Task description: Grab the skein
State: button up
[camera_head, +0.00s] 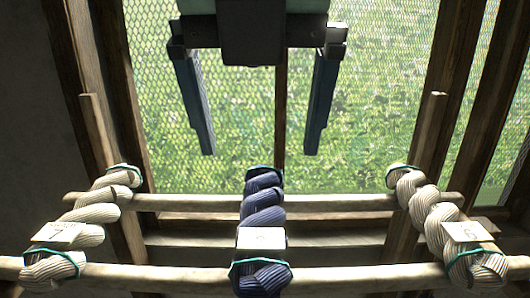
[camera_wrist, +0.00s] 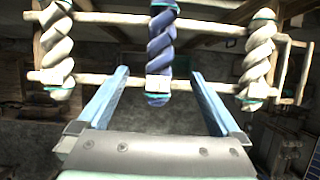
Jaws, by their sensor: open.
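Three twisted skeins lie across two wooden rails. The middle one is a dark blue skein (camera_head: 263,212) with a white tag and teal ties; it also shows in the wrist view (camera_wrist: 161,45). A cream skein (camera_head: 95,212) lies on the left and another cream skein (camera_head: 432,215) on the right, each with a tag. My gripper (camera_head: 260,152) is open and empty, its two blue fingers wide apart. In the head view it hangs above the blue skein. In the wrist view the fingers (camera_wrist: 158,72) point toward the blue skein, one on each side of its line, apart from it.
The skeins rest on a back rail (camera_head: 330,202) and a front rail (camera_head: 170,277), with open gaps between them. Upright wooden posts (camera_head: 428,150) stand at both sides. A mesh window (camera_head: 390,110) is behind.

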aim_at(263, 207)
jog(key=x, duration=0.7)
jog(key=shift+a+f+b, duration=0.1)
jog(key=shift+f+b, duration=0.25)
jog(key=b+x, duration=0.4)
jog(key=b, duration=0.1)
jog(key=shift+s+d+f, duration=0.2)
jog(key=shift+f, duration=0.25)
jog(key=shift+w+f, duration=0.2)
jog(key=shift+r, duration=0.1)
jog(key=c, duration=1.5)
